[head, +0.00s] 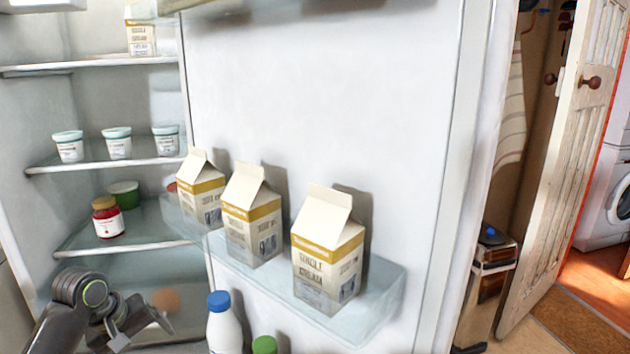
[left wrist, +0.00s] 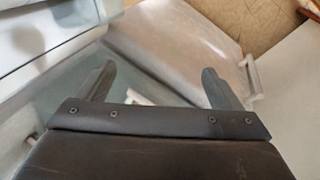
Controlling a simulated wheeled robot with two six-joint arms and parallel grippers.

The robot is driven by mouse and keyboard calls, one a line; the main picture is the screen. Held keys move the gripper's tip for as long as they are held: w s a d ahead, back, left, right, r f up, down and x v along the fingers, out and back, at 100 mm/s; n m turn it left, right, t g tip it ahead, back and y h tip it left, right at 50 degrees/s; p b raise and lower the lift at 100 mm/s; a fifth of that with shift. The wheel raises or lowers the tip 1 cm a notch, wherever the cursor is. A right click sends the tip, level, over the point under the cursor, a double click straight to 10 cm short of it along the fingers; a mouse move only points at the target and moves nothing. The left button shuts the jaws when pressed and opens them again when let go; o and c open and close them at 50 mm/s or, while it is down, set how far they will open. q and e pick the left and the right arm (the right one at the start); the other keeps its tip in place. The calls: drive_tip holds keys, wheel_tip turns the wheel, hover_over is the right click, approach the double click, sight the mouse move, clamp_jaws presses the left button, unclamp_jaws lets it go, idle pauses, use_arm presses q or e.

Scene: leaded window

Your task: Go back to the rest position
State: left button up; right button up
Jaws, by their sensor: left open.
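My left gripper (left wrist: 158,75) is open, with its two dark fingers spread wide and nothing between them. In the head view my left arm comes in at the lower left, in front of the open fridge's lower part. My right arm and gripper are not in view.
Several cream cartons, one at the front (head: 328,255), stand on the clear fridge door shelf (head: 385,305). White tubs (head: 117,145) and a red jar (head: 108,220) stand on inner shelves. A blue-capped bottle (head: 224,328) is below the cartons. A wooden door (head: 560,150) is at right.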

use_arm(q)
drive_tip(key=s+d+f+m+y, duration=0.1)
drive_tip(key=s+d+f+m, duration=0.1)
drive_tip(key=s+f, duration=0.55)
drive_tip(key=s+d+f+m, duration=0.2)
drive_tip(key=s+f+m, duration=0.1)
drive_tip(key=s+f, duration=0.5)
drive_tip(key=s+m+y, duration=0.2)
drive_tip(key=s+y, duration=0.1)
drive_tip(key=s, duration=1.5)
wheel_tip(320, 180, down, 19)
drive_tip(key=g, duration=0.1)
drive_tip(key=s+f+g+h, duration=0.1)
drive_tip(key=s+f, duration=0.3)
drive_tip(key=f, duration=0.3)
drive_tip(key=s+f+g, duration=0.1)
drive_tip(key=s+f, duration=0.3)
drive_tip(key=f, duration=0.3)
drive_tip(key=s+r+p, duration=0.6)
drive_tip(key=r+p, duration=0.1)
drive_tip(key=p, duration=0.7)
drive_tip(key=shift+s+a+t, duration=0.2)
drive_tip(key=shift+s+t, duration=0.15)
drive_tip(key=shift+t, duration=0.05)
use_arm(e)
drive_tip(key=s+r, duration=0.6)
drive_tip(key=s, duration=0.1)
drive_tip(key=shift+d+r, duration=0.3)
